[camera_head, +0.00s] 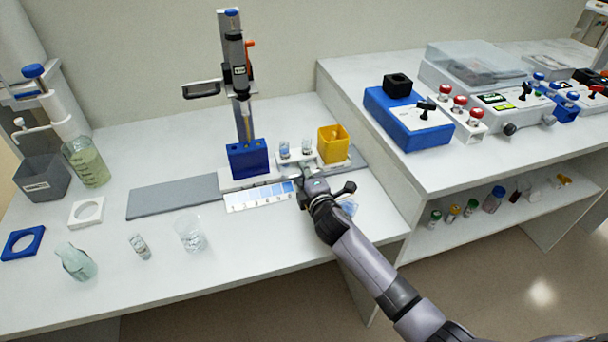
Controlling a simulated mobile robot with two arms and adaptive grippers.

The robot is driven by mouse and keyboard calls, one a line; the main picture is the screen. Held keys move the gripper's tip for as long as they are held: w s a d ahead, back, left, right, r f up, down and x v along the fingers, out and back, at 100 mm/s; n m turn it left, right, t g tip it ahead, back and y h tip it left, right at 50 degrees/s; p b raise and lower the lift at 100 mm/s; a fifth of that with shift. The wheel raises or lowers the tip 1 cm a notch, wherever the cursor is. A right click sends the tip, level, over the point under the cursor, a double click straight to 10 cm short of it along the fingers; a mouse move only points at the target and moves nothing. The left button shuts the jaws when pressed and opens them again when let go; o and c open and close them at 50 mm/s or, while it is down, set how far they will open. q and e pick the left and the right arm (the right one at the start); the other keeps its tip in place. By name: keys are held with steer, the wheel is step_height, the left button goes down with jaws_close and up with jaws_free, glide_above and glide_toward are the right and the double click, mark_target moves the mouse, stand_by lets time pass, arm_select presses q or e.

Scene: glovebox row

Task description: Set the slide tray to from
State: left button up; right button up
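The slide tray (231,184) is a white carriage on a long grey rail (174,196) in the middle of the left bench. It bears a dark blue block (248,157), two small capped vials (306,147) and a yellow open box (333,143). A strip with numbers and blue shades (260,197) runs along its front. My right gripper (304,183) is at the front of the tray, by the right end of the strip. Its fingers are small and partly hidden, so I cannot tell whether they hold anything. My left gripper is out of view.
A dispensing stand (240,85) rises behind the blue block. A glass beaker (190,234), a vial (139,246) and a flask (76,262) stand at front left. A higher bench at right holds a blue control box (398,132).

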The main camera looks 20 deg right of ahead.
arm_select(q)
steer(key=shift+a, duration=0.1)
arm_select(e)
steer(key=v, duration=1.2)
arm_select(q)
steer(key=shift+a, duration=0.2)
